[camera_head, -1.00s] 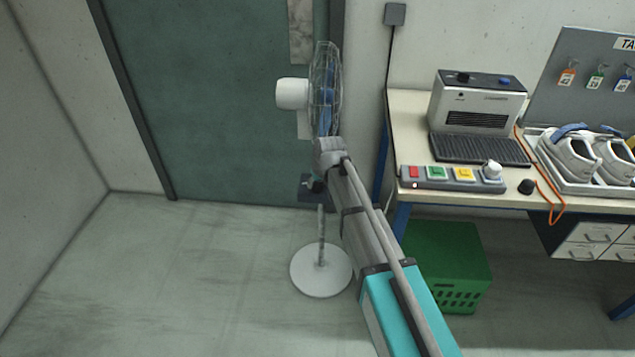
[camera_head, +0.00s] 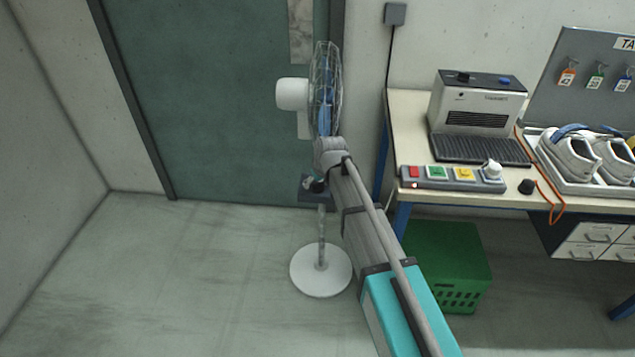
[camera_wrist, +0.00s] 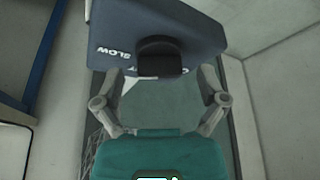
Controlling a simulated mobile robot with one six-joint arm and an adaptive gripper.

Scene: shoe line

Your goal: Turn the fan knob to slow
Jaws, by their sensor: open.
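The pedestal fan (camera_head: 292,94) stands in front of the door, with a white motor housing and a wire cage. Its dark control box (camera_head: 309,194) is on the pole, partly covered by my arm. In the wrist view the box (camera_wrist: 118,27) fills the top, with the word SLOW upside down left of the round black knob (camera_wrist: 160,57). My gripper (camera_wrist: 161,76) is open, with one finger on each side of the knob and a gap on both sides. I cannot tell whether the fingertips touch the box. The knob's pointer is not clear.
A workbench (camera_head: 408,105) on the right holds a heater-like machine (camera_head: 478,100), a button panel (camera_head: 450,178) and a tray of shoes. A green crate (camera_head: 450,260) sits under it. The floor (camera_head: 180,270) left of the fan base (camera_head: 320,284) is clear.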

